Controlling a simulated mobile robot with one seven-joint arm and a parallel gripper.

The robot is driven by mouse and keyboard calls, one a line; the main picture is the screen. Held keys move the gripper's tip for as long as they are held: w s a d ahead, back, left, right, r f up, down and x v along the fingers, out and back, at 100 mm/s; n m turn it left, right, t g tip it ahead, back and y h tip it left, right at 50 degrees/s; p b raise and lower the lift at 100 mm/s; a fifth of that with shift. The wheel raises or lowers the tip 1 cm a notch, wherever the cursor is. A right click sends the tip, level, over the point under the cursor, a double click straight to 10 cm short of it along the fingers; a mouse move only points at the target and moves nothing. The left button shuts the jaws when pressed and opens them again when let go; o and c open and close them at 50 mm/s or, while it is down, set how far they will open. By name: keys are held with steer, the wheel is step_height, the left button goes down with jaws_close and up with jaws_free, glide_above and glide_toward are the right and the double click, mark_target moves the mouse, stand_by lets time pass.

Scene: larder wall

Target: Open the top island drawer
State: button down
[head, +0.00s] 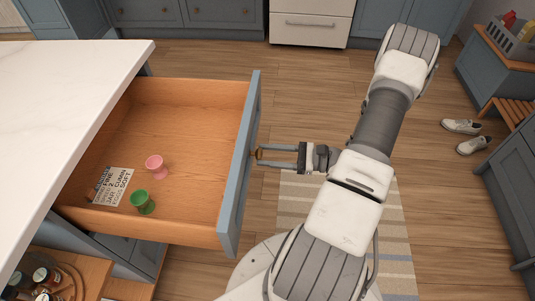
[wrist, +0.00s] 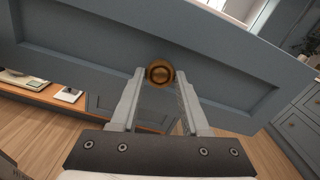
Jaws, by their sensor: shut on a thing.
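The top island drawer (head: 241,165) stands pulled well out from under the white countertop, with its wooden inside showing. Its blue-grey front fills much of the wrist view (wrist: 85,62). A round brass knob (wrist: 160,73) sits on the drawer front. My gripper (head: 262,156) is at the outer face of the drawer, with its fingers shut on the knob. In the wrist view the two fingertips (wrist: 160,74) lie on either side of the knob. Inside the drawer are a pink egg cup (head: 155,166), a green egg cup (head: 143,202) and a printed card (head: 113,185).
The white island countertop (head: 60,90) is bare. An open shelf with jars (head: 42,275) lies below the drawer. A striped rug (head: 300,195) lies under my arm. White shoes (head: 462,127) and a bench with a basket (head: 507,40) stand at the right. Wooden floor is clear beyond the drawer.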

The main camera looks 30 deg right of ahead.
steer(key=shift+c, duration=1.9)
jaws_free()
steer(key=p+v, duration=0.1)
steer(key=v, duration=1.6)
steer(key=shift+s+d, duration=0.1)
